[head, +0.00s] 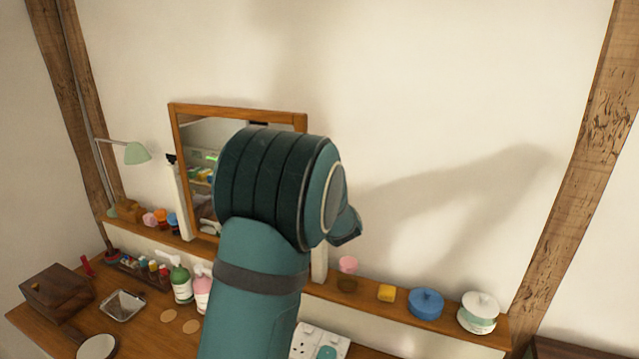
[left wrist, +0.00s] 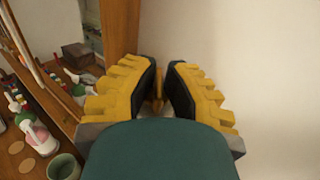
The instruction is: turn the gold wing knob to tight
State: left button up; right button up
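The gold wing knob (left wrist: 157,92) shows in the left wrist view as a narrow upright gold piece beside the wooden mirror frame (left wrist: 121,32). My left gripper (left wrist: 162,68), with yellow fingers and black pads, has one finger on each side of it. The fingers are partly apart, and a thin pale gap shows between the knob and the right pad. Most of the knob is hidden by the fingers. In the head view my teal arm covers the right side of the mirror (head: 237,107), hiding the knob and the left gripper. My right gripper is not in view.
The desk below carries a wooden box (head: 57,291), a metal tray (head: 123,305) and pump bottles (head: 181,282). The wall right of the mirror is bare.

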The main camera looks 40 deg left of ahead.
pick_arm(q)
jog(key=shift+o, duration=1)
jog(key=shift+f, duration=0.2)
jog(key=shift+r, duration=0.1)
jog(key=v, duration=1.2)
jog(key=shift+o, duration=0.3)
